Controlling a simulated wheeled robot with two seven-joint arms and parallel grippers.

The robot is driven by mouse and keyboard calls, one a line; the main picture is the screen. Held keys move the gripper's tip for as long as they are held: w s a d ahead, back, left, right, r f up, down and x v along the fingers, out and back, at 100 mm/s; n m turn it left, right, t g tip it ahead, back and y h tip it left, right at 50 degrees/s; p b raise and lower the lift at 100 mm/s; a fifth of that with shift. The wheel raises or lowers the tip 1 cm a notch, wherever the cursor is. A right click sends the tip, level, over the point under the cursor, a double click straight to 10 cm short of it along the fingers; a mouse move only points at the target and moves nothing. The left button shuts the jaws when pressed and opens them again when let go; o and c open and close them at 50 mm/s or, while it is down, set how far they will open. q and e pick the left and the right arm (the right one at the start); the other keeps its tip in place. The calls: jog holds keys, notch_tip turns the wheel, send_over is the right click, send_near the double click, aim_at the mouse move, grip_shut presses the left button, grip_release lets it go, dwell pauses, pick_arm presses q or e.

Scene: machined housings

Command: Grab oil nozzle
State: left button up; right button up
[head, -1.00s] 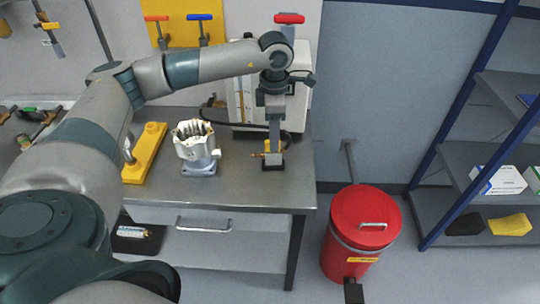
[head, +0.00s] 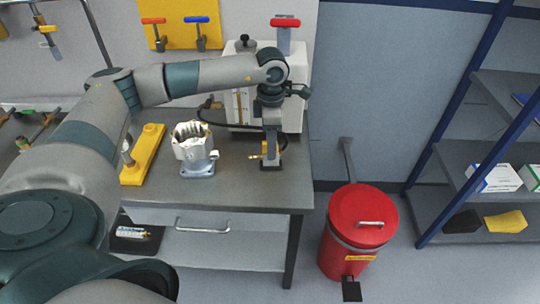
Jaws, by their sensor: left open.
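The oil nozzle appears as a small brass-yellow piece (head: 262,151) near the right end of the grey bench, beside a black hose and in front of a white machine. My left gripper (head: 271,163) points down right at it, with its jaws open. The gripper partly hides the nozzle, and I cannot tell whether the jaws touch it. A silver machined housing (head: 193,148) stands upright on the bench to the left of the gripper. My right gripper is not in view.
The white machine (head: 291,100) stands close behind my left gripper. A yellow block (head: 146,152) lies left of the housing on the bench (head: 228,192). A red bin (head: 362,222) stands on the floor right of the bench. Blue-framed shelves (head: 468,160) are farther right.

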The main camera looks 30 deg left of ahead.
aim_at(265, 154)
pick_arm(q)
jog(key=shift+a+f+p, duration=0.15)
jog(key=shift+f+p, duration=0.15)
jog(key=shift+f, duration=0.05)
notch_tip(265, 154, down, 3)
jog(key=shift+w+a+f+p, duration=0.1)
jog(key=shift+w+p, duration=0.05)
jog(key=shift+p, duration=0.55)
jog(key=shift+f, duration=0.35)
grip_shut()
